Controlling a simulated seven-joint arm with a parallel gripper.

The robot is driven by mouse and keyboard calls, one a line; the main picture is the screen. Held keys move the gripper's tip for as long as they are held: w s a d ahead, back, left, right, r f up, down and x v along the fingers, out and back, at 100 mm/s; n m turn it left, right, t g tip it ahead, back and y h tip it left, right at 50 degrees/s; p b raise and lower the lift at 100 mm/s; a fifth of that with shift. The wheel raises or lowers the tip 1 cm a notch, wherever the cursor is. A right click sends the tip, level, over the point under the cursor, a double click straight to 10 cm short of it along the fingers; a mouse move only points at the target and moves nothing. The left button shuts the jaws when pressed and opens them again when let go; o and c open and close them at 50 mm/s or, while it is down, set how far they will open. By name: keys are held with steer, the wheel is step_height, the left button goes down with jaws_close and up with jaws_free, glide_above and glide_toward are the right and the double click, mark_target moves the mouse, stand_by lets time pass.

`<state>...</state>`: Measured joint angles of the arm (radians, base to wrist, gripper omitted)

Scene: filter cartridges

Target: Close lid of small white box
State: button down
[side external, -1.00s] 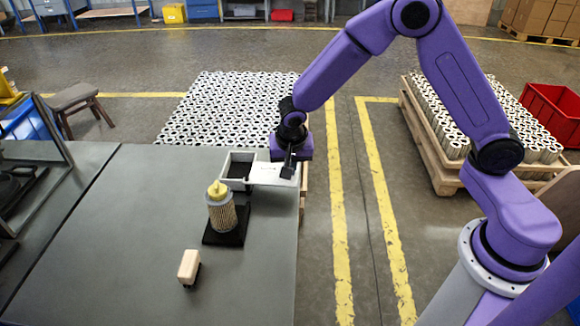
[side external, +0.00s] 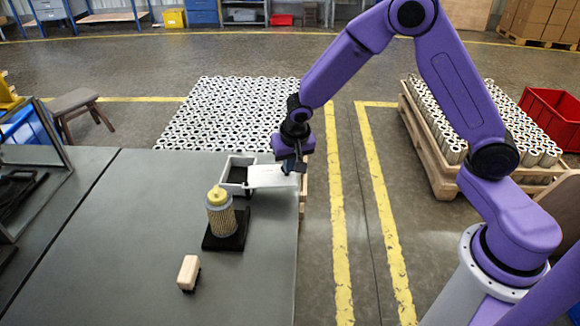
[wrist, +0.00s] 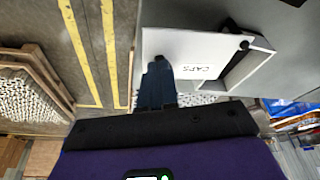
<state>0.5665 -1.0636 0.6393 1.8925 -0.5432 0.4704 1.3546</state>
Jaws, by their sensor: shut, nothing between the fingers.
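The small white box (side external: 237,188) stands at the back right of the grey table, its dark inside partly uncovered. Its flat white lid (side external: 265,179) lies to the right of the opening, reaching toward the table's right edge. In the wrist view, the lid (wrist: 185,48) reads "CAPS", and the box's open part (wrist: 252,68) with a black knob shows to its right. My gripper (side external: 294,168) is shut and empty at the lid's right end. In the wrist view, its dark fingers (wrist: 157,75) overlap the lid; I cannot tell whether they touch it.
A filter cartridge with a yellow top (side external: 220,212) stands on a black base (side external: 226,239) in front of the box. A brush with a light wooden back (side external: 188,272) lies nearer the front. The table's left and front areas have free room.

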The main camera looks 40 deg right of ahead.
mark_target(280, 167)
steer(key=w+n, duration=0.1)
steer(key=w+d+n+y, duration=0.1)
steer(key=w+n, duration=0.2)
steer(key=shift+d, duration=0.25)
steer(key=w+n+y, duration=0.1)
steer(key=w+n, duration=0.2)
steer(key=shift+d, duration=0.1)
steer(key=w+a+n+g+y, duration=0.1)
steer(key=w+a+n+y, duration=0.1)
steer(key=w+n, duration=0.5)
steer(key=shift+a, duration=0.7)
